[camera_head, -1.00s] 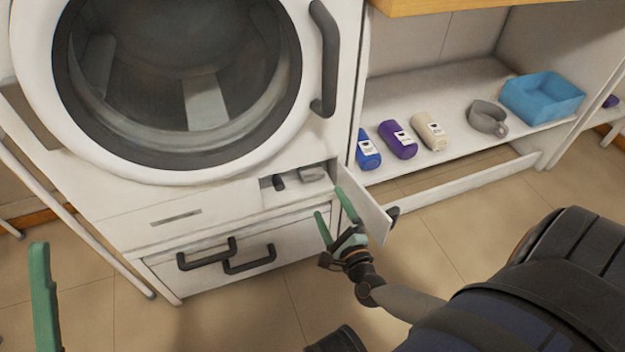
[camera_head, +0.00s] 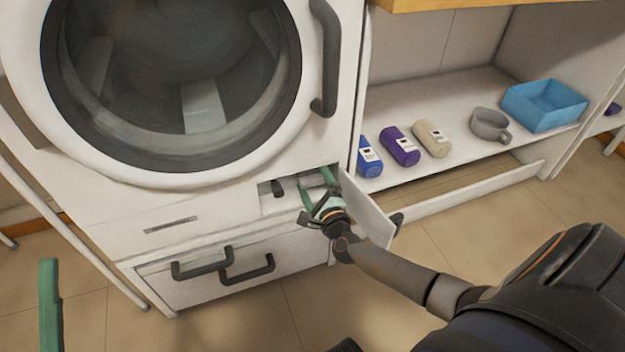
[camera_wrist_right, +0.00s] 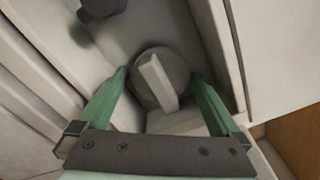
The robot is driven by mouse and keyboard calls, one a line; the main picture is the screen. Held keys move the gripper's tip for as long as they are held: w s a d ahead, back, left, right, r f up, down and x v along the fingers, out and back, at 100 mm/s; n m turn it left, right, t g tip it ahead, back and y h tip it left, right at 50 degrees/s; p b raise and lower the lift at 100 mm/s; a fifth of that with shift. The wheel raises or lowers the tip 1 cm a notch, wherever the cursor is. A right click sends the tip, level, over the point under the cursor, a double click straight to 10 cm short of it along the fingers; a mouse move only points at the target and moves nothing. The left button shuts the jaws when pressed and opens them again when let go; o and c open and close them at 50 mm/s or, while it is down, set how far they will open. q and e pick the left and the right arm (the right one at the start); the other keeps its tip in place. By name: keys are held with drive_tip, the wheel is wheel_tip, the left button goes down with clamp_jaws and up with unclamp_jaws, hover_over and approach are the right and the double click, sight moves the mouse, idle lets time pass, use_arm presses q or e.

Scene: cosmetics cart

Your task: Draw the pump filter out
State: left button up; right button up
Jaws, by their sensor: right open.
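The pump filter (camera_wrist_right: 155,78) is a round grey cap with a pale raised bar across it, set in the small compartment low on the white washing machine (camera_head: 195,215). My right gripper (camera_head: 317,184) reaches into the compartment opening. In the right wrist view its two green fingers (camera_wrist_right: 158,77) are open, one on each side of the filter. I cannot tell whether they touch it. In the head view the gripper partly hides the filter. The compartment's flap (camera_head: 368,210) stands open to the right of the gripper. One green finger of my left gripper (camera_head: 50,305) shows at the lower left.
A dark knob (camera_wrist_right: 98,8) sits beside the filter in the compartment. A drawer with dark handles (camera_head: 248,268) lies below.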

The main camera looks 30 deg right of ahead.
clamp_jaws()
idle(0.8)
